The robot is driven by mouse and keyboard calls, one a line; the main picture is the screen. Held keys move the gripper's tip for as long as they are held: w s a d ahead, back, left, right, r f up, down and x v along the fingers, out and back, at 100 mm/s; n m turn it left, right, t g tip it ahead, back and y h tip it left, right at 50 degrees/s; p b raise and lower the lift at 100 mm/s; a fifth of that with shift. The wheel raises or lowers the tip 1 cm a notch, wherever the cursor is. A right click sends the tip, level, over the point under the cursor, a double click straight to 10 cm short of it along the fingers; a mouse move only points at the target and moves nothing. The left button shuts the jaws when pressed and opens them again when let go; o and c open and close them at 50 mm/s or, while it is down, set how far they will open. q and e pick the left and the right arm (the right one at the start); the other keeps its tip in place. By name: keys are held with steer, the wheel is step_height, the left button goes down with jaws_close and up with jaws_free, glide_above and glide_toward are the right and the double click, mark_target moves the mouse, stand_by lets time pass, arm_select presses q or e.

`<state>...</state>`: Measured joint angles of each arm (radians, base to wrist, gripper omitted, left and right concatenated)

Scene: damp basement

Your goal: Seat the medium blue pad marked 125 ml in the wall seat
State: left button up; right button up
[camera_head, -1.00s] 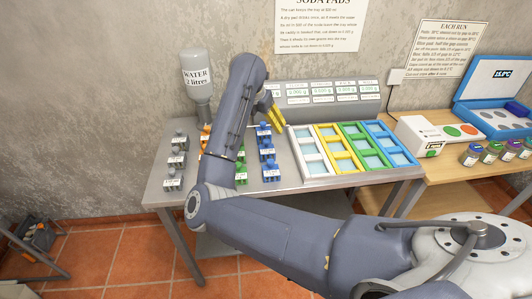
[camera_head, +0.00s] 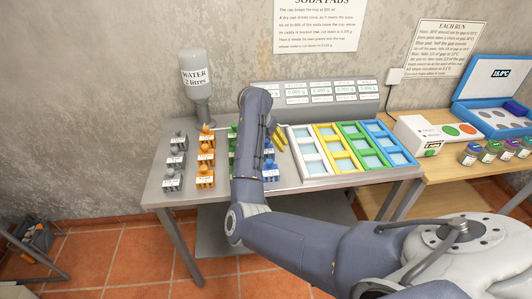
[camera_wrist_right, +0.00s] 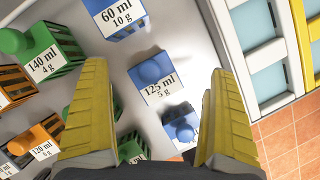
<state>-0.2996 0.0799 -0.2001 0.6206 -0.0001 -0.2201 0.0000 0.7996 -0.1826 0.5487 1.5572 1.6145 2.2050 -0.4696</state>
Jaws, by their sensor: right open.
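The medium blue pad marked 125 ml, 5 g (camera_wrist_right: 155,75) stands in the right wrist view between a blue pad marked 60 ml (camera_wrist_right: 118,18) and another blue pad (camera_wrist_right: 182,130) whose label is partly hidden. My right gripper (camera_wrist_right: 158,85) is open, its yellow fingers spread on either side of the 125 ml pad in that view, with nothing between them. In the head view the right gripper (camera_head: 279,137) is over the table by the blue pads (camera_head: 269,172), which my arm partly hides. I cannot tell which place is the wall seat. My left gripper is not in view.
Orange pads (camera_head: 205,157) and grey pads (camera_head: 174,160) stand left of my arm. Framed trays (camera_head: 303,150) in white, yellow, green and blue lie to the right. A grey console with displays (camera_head: 345,103) stands behind, and a water bottle (camera_head: 197,85) at back left.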

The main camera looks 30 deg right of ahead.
steer(key=shift+x, duration=1.4)
steer(key=shift+a, duration=0.1)
steer(key=c, duration=1.4)
